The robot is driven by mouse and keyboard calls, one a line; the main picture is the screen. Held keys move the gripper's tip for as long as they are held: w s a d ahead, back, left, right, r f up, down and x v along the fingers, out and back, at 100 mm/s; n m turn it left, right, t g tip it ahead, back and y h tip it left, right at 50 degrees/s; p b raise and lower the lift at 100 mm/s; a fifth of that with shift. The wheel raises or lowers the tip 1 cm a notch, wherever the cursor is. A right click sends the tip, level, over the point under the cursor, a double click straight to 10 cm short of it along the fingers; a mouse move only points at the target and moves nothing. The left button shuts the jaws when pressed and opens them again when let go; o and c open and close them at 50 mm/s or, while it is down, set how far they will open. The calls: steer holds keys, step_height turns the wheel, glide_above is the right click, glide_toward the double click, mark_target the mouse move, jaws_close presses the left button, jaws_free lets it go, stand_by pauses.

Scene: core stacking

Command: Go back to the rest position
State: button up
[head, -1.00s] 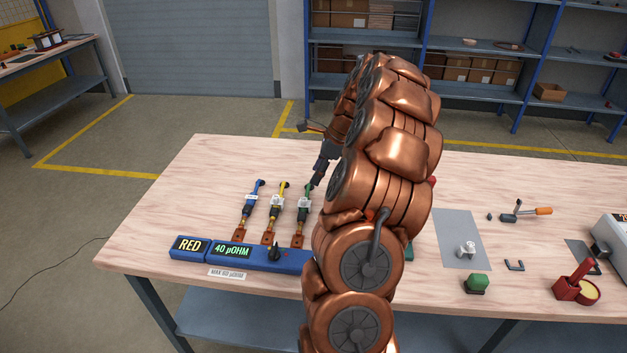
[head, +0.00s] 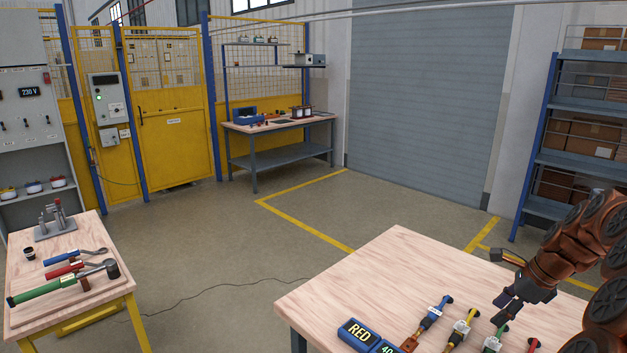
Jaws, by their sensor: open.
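My copper-coloured arm stands at the right edge of the head view. My gripper (head: 506,299) hangs at its end with its dark fingers apart and empty, above the wooden table (head: 385,258). Below and in front of it are the blue-handled connector (head: 431,315), the yellow-handled connector (head: 462,328) and the green-handled connector (head: 494,341). The lower right of the table is cut off by the frame.
A small wooden bench (head: 60,315) with hammers and a wrench stands at the left. A shelf (head: 582,120) stands behind my arm. A cable (head: 215,295) crosses the open floor.

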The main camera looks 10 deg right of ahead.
steer(key=s+a+r+n+g, duration=0.15)
steer(key=a+n, duration=0.25)
steer(key=a, duration=0.4)
steer(key=s+a+r+n, duration=0.25)
steer(key=a+n, duration=0.25)
steer(key=a, duration=0.3)
steer(key=s+a+r+n+g, duration=0.1)
steer(key=s+a+n, duration=0.25)
steer(key=a, duration=0.55)
steer(key=s+a+f+n+g+h, duration=0.1)
steer(key=s+a+n, duration=0.3)
steer(key=s, duration=0.6)
steer(key=s+a+f+n+g+h, duration=0.1)
steer(key=s+a+n, duration=0.3)
steer(key=s+n, duration=0.5)
steer(key=shift+s+a+f+h, duration=0.35)
steer(key=shift+s+f+h, duration=0.15)
steer(key=shift+s+f, duration=0.25)
